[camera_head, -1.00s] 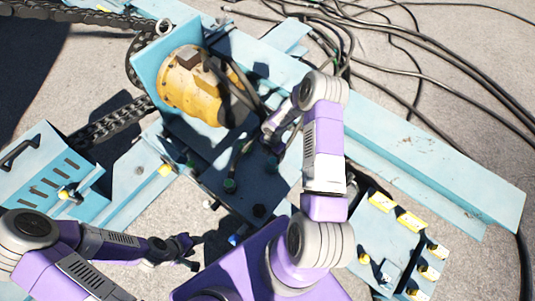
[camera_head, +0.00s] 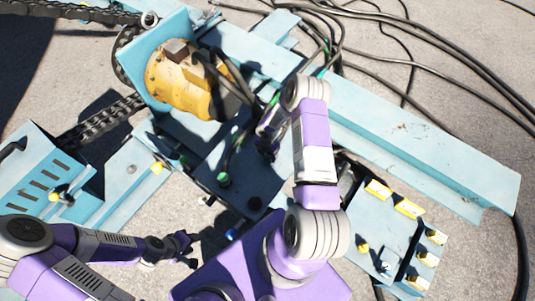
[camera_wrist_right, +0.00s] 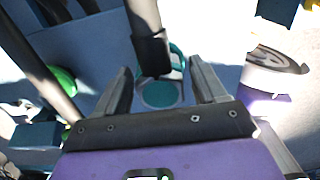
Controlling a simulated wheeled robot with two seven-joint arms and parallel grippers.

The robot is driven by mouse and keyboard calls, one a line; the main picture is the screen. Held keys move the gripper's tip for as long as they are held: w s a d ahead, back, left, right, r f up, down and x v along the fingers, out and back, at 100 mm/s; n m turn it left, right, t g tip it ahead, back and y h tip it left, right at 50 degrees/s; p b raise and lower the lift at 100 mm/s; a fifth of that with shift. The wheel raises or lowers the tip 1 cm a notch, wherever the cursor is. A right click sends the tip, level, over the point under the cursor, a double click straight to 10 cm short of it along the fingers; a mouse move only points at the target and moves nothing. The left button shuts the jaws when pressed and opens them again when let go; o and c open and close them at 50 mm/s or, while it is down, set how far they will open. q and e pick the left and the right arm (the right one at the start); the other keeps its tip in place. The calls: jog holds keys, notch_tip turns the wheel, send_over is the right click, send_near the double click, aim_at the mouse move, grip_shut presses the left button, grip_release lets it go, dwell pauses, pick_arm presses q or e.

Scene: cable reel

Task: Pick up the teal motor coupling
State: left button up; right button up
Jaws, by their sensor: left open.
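The teal motor coupling (camera_wrist_right: 160,93) shows in the right wrist view as a teal ring and disc around the end of a black hose. My right gripper (camera_wrist_right: 160,68) is open, with one finger on each side of the coupling and gaps visible. In the head view my right gripper (camera_head: 268,148) is low over the blue frame beside the yellow motor (camera_head: 185,85); the coupling cannot be made out there. My left gripper (camera_head: 190,250) is open and empty over the ground at lower left.
A green coupling (camera_head: 223,179) on another hose stands to the left of my right gripper; it also shows in the right wrist view (camera_wrist_right: 62,80). A blue box with yellow labels (camera_head: 380,235) is at lower right. Black cables (camera_head: 440,65) lie at upper right.

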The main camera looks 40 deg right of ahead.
jog(key=c, duration=0.9)
jog(key=shift+r, duration=0.15)
